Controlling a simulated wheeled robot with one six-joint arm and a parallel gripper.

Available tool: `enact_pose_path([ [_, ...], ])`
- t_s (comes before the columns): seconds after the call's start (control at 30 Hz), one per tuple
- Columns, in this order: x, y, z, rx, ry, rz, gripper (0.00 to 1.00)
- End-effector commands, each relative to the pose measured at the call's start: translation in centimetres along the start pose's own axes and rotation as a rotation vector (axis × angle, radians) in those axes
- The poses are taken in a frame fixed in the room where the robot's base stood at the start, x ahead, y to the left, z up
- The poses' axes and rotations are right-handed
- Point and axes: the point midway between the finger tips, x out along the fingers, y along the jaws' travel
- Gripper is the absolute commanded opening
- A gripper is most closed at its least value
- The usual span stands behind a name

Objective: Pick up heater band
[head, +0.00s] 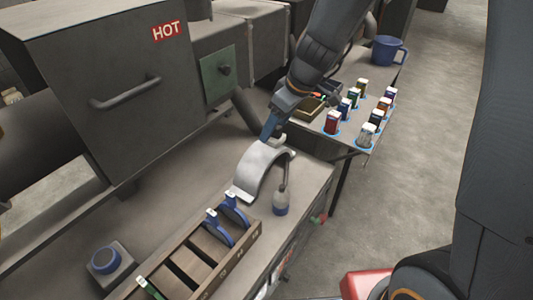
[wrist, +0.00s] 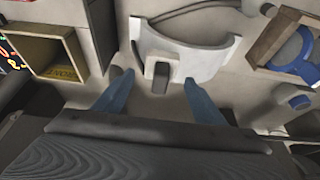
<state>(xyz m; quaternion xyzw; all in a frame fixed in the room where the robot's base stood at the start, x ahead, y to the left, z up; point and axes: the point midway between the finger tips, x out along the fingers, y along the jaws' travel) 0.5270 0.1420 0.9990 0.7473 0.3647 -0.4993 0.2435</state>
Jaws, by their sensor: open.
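The heater band, a pale silver half-ring (head: 258,169), stands arched on the workbench, with a dark lead and plug at its right side. In the wrist view the heater band (wrist: 195,57) lies ahead of the fingers, with a small pale block and a dark tab on its near edge. My gripper (head: 272,126) is at the far end of the band in the head view. In the wrist view my gripper (wrist: 158,97) is open, its two blue fingers on either side of the block and tab. I cannot tell whether they touch it.
A wooden rack (head: 190,262) with blue rings stands at the near side of the bench. The HOT-marked machine (head: 130,90) walls the left. A side table with colored bottles (head: 355,100) lies beyond.

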Motion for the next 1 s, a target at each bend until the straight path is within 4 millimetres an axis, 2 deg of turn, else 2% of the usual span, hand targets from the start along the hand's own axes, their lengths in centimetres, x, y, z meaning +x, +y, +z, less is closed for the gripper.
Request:
enact_pose_path([
  [0.17, 1.4, 0.0, 0.0, -0.001, 0.0, 0.0, 0.64],
  [0.43, 1.6, 0.0, 0.0, -0.001, 0.0, 0.001, 0.64],
  [0.8, 1.6, 0.0, 0.0, -0.001, 0.0, 0.0, 0.02],
  [1.0, 1.5, 0.0, -0.1, -0.001, 0.002, 0.001, 0.0],
])
